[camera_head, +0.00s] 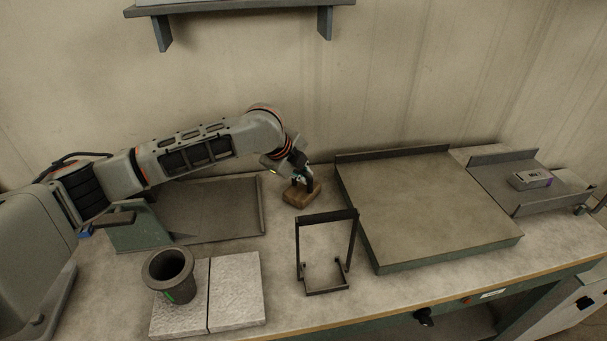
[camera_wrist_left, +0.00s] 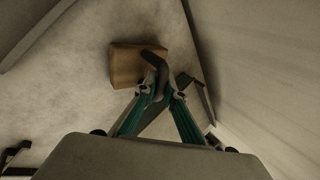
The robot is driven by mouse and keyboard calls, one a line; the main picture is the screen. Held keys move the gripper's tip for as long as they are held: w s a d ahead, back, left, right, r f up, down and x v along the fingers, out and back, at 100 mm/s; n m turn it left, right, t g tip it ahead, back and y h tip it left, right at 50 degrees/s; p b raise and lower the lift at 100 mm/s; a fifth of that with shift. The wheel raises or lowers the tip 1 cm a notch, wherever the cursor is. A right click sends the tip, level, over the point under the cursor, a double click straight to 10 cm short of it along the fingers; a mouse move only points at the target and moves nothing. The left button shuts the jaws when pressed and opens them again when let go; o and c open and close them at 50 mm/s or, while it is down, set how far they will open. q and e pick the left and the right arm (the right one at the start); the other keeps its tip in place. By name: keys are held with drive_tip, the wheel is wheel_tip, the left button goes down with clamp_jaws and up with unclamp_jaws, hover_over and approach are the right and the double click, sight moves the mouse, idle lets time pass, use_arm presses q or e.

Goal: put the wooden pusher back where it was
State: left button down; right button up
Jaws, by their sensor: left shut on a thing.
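The wooden pusher (camera_head: 296,198) is a brown block with a dark upright handle. It is at the back of the bench, between the dark tray on the left and the large raised plate on the right. My left gripper (camera_head: 299,180) is just above the block, shut on the handle. In the left wrist view, the block (camera_wrist_left: 126,66) is beyond the fingertips (camera_wrist_left: 158,92), and the dark handle is between them. The block looks at bench level; I cannot tell whether it touches the bench. My right gripper is not in view.
A dark tray (camera_head: 215,208) lies under my left arm. A dark pot (camera_head: 168,270) stands on light tiles (camera_head: 235,290) at the front left. A black frame stand (camera_head: 299,255) is in front of the pusher. The raised plate (camera_head: 425,205) fills the right. A small box (camera_head: 530,179) lies farther right.

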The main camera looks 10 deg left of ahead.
use_arm(q)
drive_tip(key=c, duration=2.1)
unclamp_jaws()
drive_tip(key=shift+c, duration=0.2)
drive_tip(key=p+v, duration=0.1)
drive_tip(key=v, duration=1.1)
drive_tip(key=shift+r, duration=0.1)
